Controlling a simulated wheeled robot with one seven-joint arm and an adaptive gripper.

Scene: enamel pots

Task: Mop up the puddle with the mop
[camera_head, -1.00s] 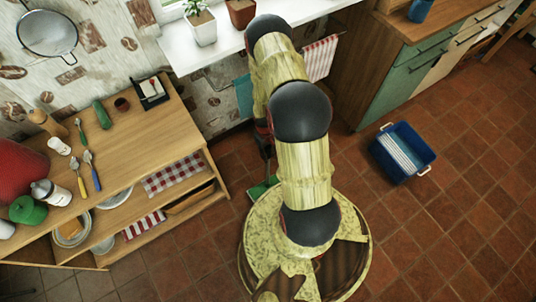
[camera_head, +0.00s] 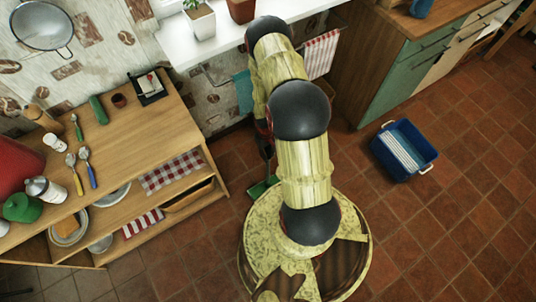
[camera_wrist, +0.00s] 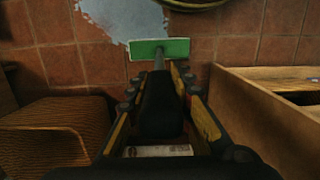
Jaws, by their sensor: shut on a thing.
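The mop has a flat green head (camera_wrist: 160,48) and a dark handle that runs back between my fingers in the wrist view. My gripper (camera_wrist: 158,82) is shut on the handle. Part of the puddle is cut off by the frame. In the head view a bit of the green head (camera_head: 262,187) shows beside my base. My arm hides most of the mop there, and I cannot see the puddle.
A wooden shelf unit (camera_head: 145,120) with kitchenware stands on the left. A blue bucket (camera_head: 404,150) sits on the floor at right, near green-fronted cabinets (camera_head: 405,75). Wooden furniture (camera_wrist: 265,115) flanks the gripper in the wrist view. Open tiles (camera_head: 470,200) lie right.

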